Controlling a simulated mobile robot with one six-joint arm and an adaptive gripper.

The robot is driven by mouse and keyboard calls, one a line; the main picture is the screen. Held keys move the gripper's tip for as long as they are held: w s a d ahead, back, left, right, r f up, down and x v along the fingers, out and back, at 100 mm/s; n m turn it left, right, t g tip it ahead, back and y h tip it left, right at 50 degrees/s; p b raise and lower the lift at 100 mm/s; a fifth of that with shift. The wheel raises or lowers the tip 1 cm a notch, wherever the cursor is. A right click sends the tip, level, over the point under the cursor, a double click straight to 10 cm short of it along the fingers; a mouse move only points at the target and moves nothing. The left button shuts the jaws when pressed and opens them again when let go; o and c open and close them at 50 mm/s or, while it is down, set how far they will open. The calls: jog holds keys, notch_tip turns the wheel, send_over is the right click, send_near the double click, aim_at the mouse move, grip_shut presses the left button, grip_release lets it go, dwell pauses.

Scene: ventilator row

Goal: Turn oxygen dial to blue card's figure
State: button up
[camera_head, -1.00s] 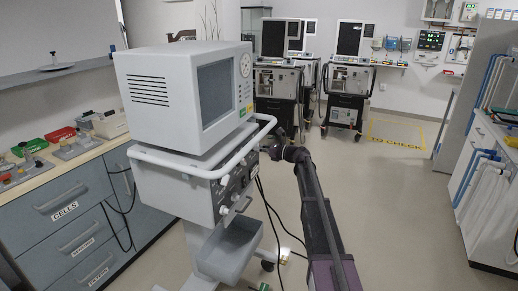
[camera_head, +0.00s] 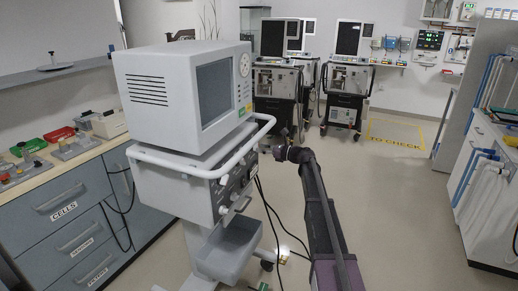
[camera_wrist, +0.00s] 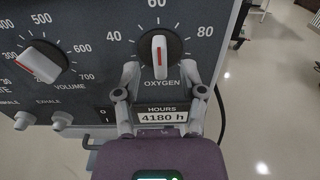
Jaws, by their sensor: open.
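My gripper (camera_wrist: 161,70) is open, with one finger on each side of the knob's lower part. I cannot make out a blue card in either current view.
The volume dial (camera_wrist: 42,58) is left of the oxygen dial. Below are two small knobs and the hours display (camera_wrist: 162,117), reading 4180 h. A white rail (camera_head: 205,165) curves above the panel. Cables hang beside the stand. Floor to the right is clear.

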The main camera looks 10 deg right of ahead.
jog(key=v, duration=0.9)
jog(key=shift+s+d, duration=0.2)
jog(key=shift+d, duration=0.15)
jog(key=shift+f, duration=0.1)
jog(key=s+a+f+n+g+h, duration=0.35)
jog(key=s+f+n, duration=0.25)
jog(key=s, duration=0.4)
jog(key=s+a+f+n+g+h, duration=0.25)
jog(key=s+a+f+n, duration=0.3)
jog(key=s, duration=0.35)
jog(key=s+a+f+n+g+h, duration=0.3)
jog(key=s+a+f+n+h, duration=0.15)
jog(key=s+n, duration=0.4)
jog(key=s+d+f+n+h, duration=0.25)
jog(key=s+n+h, duration=0.25)
jog(key=s, duration=0.6)
notch_tip(320, 180, up, 14)
jog(key=p, duration=1.4)
jog(key=shift+d+g, duration=0.4)
jog(key=shift+d, duration=0.05)
